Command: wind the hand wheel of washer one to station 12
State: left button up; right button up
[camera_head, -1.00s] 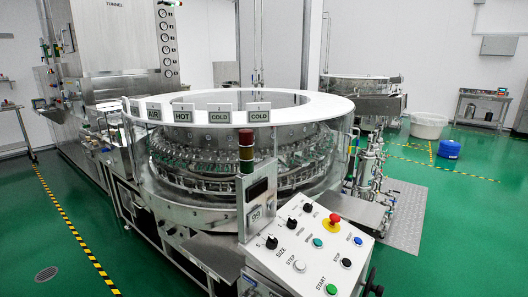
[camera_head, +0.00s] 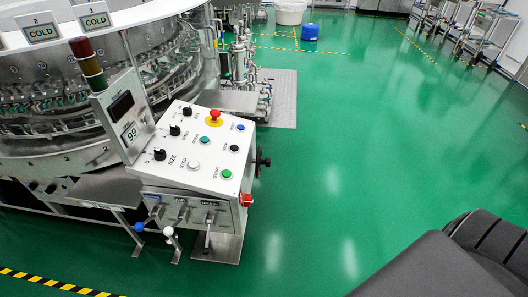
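The rotary washer (camera_head: 95,88) stands at the left in the head view, with its "2 COLD" and "1 COLD" signs at the top. Its control box (camera_head: 213,134) has a sloped white panel of knobs and buttons. A small black hand wheel (camera_head: 261,162) shows nearly edge-on at the right side of this box. Its station marks cannot be read. A small post beside the panel carries a dark display (camera_head: 122,106) and a plate that seems to read "99". Neither gripper is in view, and nothing of mine touches the wheel.
Levers with blue and white knobs (camera_head: 168,231) stick out low at the box's front. Pipework (camera_head: 243,62) stands on a metal plate (camera_head: 284,98) behind it. The green floor right of the box is clear. A dark grey part, probably my arm, fills the lower right.

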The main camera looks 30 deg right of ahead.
aim_at(258, 161)
jog(key=k, duration=0.45)
jog(key=z, duration=1.3)
jog(key=i, duration=1.3)
jog(key=u, duration=1.95)
